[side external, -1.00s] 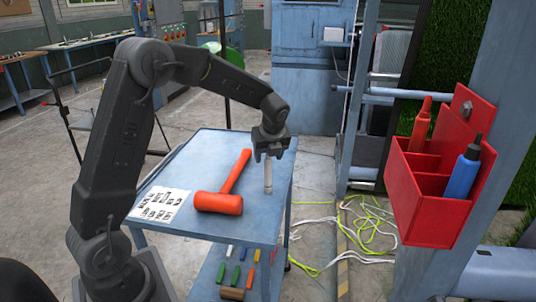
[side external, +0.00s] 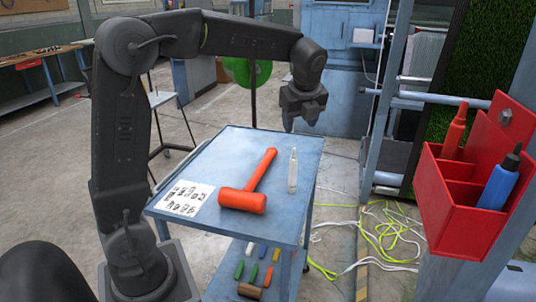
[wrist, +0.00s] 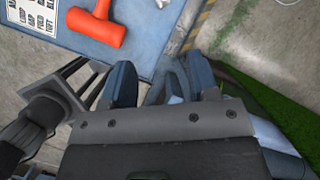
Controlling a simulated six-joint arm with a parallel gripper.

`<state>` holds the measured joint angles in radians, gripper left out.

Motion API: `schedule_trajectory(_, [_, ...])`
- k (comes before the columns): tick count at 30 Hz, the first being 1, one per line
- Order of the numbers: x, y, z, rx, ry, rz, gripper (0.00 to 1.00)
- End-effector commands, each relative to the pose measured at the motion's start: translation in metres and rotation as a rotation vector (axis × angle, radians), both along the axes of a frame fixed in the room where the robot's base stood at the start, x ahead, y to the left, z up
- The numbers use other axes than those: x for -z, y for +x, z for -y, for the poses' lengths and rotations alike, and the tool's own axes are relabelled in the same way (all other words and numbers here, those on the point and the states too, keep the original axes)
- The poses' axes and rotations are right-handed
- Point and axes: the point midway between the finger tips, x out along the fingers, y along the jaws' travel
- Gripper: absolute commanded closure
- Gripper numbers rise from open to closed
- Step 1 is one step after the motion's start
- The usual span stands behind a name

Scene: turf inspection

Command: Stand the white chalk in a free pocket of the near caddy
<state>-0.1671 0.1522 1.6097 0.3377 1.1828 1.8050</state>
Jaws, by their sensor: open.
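A slim whitish stick (side external: 293,170), which looks like the white chalk, stands upright on the blue cart top (side external: 225,160), near its right edge. A pale shape (wrist: 166,4) at the top of the wrist view may be the same stick. My gripper (side external: 303,124) hangs above and slightly right of it, apart from it. The fingers are open and nothing shows between them in the wrist view (wrist: 160,75). The red caddy (side external: 445,215) is fixed to a post at the right. It holds a red bottle (side external: 454,135) and a blue bottle (side external: 498,182). A pocket between them looks empty.
A red mallet (side external: 243,200) and a printed sheet (side external: 185,198) lie on the cart top. Several coloured sticks (side external: 255,265) lie on the lower shelf. Tangled yellow and white cords (side external: 385,240) lie on the floor between cart and caddy.

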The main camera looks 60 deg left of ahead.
Motion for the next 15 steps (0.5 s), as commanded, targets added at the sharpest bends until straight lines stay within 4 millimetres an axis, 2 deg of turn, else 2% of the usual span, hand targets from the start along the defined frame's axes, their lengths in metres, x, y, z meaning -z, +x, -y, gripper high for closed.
schedule_trajectory(3, [-0.012, -0.037, 0.027, -0.22, -0.094, 0.141, 0.46])
schedule_trajectory(7, [-0.016, -0.083, 0.058, -0.531, -0.246, 0.299, 0.46])
schedule_trajectory(11, [-0.01, -0.129, 0.084, -0.851, -0.416, 0.421, 0.46])
schedule_trajectory(15, [0.004, -0.173, 0.106, -1.182, -0.596, 0.504, 0.46])
